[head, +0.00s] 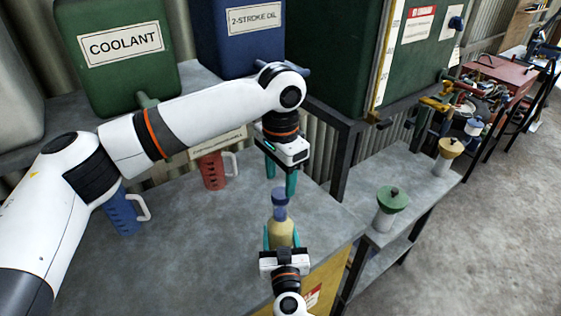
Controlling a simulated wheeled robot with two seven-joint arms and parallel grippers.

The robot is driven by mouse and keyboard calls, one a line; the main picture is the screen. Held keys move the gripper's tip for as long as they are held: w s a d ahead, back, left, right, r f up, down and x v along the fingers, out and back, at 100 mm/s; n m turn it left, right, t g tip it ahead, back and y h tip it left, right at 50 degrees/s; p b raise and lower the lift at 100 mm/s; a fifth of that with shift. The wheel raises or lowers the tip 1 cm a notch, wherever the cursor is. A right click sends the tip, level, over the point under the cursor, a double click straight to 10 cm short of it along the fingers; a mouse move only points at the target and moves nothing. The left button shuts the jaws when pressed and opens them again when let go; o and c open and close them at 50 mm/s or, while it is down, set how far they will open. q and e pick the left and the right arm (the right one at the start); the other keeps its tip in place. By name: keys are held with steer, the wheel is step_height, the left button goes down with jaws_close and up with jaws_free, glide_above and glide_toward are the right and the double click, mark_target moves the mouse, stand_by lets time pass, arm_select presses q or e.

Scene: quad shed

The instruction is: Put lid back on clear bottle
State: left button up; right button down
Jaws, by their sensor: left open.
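The clear bottle (281,235), with yellowish contents, stands upright near the front of the grey bench. A blue lid (279,195) shows at its top, with a second blue band just below it. I cannot tell whether the lid is seated or only resting there. My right gripper (281,240) comes from the near side with its teal fingers on both sides of the bottle's body, closed on it. My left gripper (281,182) points down just above and behind the lid in the picture, open and with nothing between its fingers.
A blue jug (122,214) and a red jug (213,171) stand on the bench (190,260) to the left. Coolant (115,55) and oil (237,40) tanks stand behind. A green-topped container (391,200) and a yellow-topped one (447,152) stand on the right-hand shelf.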

mark_target(280, 192)
arm_select(q)
steer(key=shift+f, duration=1.8)
steer(key=c, duration=1)
steer(key=o, duration=1.2)
steer(key=shift+c, duration=0.2)
step_height(280, 192, up, 12)
